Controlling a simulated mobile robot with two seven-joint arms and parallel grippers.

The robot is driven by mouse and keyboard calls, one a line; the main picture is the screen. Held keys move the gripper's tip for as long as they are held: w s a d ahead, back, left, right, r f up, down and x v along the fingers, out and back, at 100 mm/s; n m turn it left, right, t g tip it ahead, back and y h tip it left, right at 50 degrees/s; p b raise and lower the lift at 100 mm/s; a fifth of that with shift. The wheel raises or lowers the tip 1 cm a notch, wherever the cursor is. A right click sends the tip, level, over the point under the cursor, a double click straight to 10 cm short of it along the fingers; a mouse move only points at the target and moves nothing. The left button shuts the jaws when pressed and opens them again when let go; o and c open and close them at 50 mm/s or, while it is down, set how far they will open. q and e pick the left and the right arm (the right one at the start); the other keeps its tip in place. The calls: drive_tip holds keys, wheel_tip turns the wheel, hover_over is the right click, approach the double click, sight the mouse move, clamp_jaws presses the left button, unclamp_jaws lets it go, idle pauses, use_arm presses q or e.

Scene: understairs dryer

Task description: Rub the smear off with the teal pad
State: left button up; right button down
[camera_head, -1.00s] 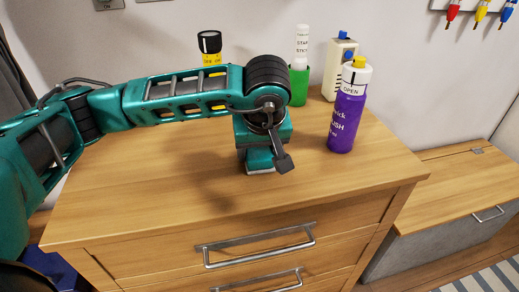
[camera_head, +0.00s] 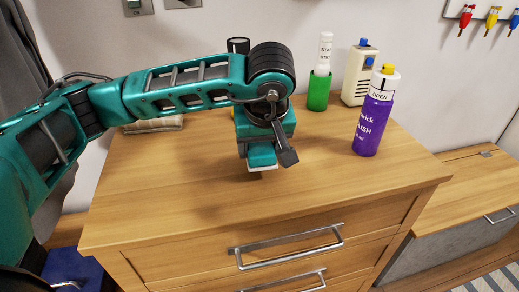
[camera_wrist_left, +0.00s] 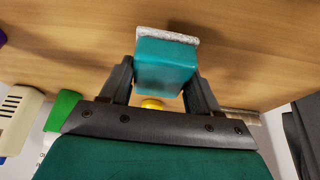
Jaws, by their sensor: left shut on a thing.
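The teal pad (camera_head: 262,155) is a small block with a pale grey-white underside. It also shows in the left wrist view (camera_wrist_left: 165,65), between the two dark fingers. My left gripper (camera_head: 267,142) is shut on the pad and holds it, pale side down, at the middle of the wooden dresser top (camera_head: 210,205). I cannot tell whether the pad touches the wood. I cannot make out the smear clearly; a small dark patch shows just below the pad. My right gripper is not in view.
Right of the pad stand a purple bottle (camera_head: 373,125), a green holder (camera_head: 319,92) and a cream container (camera_head: 358,75). A black-capped bottle (camera_head: 238,45) is mostly hidden behind my arm. A folded cloth (camera_head: 152,125) lies at the back left. The front of the top is clear.

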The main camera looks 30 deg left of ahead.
use_arm(q)
drive_tip(key=shift+r+p, duration=1.25)
drive_tip(key=shift+r, duration=1.25)
drive_tip(key=shift+f, duration=0.1)
